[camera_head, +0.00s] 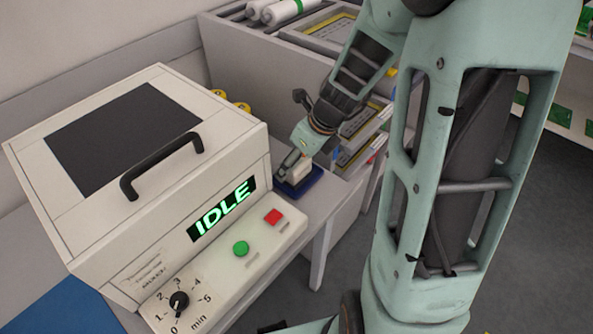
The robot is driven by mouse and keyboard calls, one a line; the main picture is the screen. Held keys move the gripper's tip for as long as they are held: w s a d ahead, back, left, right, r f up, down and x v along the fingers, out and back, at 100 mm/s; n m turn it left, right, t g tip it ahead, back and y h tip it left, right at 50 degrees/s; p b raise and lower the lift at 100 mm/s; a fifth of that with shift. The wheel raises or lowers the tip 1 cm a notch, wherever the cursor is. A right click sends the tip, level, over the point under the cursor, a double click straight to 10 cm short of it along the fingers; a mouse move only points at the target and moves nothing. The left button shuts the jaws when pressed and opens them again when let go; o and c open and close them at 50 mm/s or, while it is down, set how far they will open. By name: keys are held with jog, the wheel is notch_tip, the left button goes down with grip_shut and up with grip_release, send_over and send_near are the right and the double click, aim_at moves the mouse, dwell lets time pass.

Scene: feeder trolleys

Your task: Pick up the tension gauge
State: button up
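My gripper (292,166) reaches down beside the right side of the white machine, over a small dark blue base (310,182) on the table. A small cream-coloured block (300,172) shows at the fingertips, just above or on the blue base. It may be the tension gauge, but it is too small to tell. I cannot tell whether the fingers touch it or are closed on it, as the gripper covers part of it.
A white machine (90,215) with a black handle, a green "IDLE" display and red and green buttons fills the left. Yellow round things (220,94) sit behind it. A grey trolley with trays (285,50) stands at the back. My arm hides much of the right.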

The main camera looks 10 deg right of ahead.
jog(key=c, duration=1.4)
jog(key=shift+c, duration=1.1)
jog(key=shift+r, duration=0.25)
